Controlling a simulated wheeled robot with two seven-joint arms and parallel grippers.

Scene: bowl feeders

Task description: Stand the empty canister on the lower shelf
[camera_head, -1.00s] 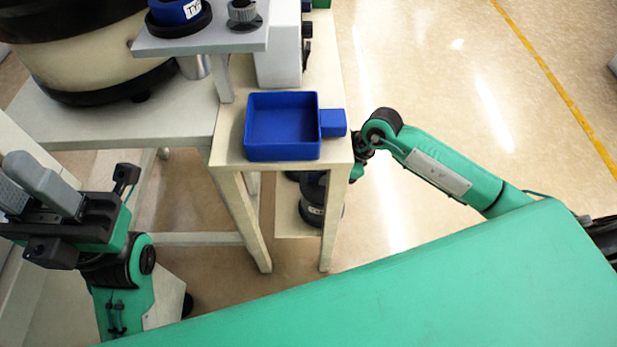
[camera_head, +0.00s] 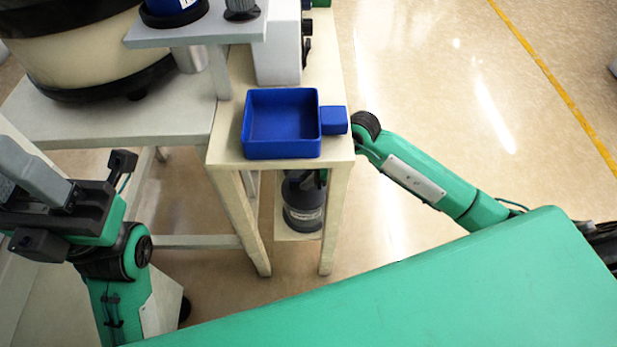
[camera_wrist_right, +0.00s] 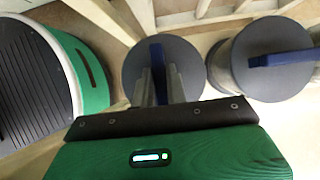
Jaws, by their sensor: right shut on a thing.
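In the right wrist view, my right gripper (camera_wrist_right: 160,82) is shut on the blue handle of a canister with a dark grey round top (camera_wrist_right: 138,68). A second, similar canister with a blue handle (camera_wrist_right: 262,84) stands close beside it on the right. In the head view, a dark canister with a pale label band (camera_head: 303,214) shows under the tabletop, over the lower shelf (camera_head: 296,236). I cannot tell which of the two it is. The right gripper is mostly hidden there behind the table. My left gripper (camera_head: 30,175) is at the far left, away from the canisters.
A blue tray (camera_head: 282,151) with a side block (camera_head: 334,121) sits on the tabletop (camera_head: 228,150) above the shelf. Table legs (camera_head: 334,225) bound the shelf's front. A large bowl feeder (camera_head: 75,55) stands at the upper left. The floor on the right is clear.

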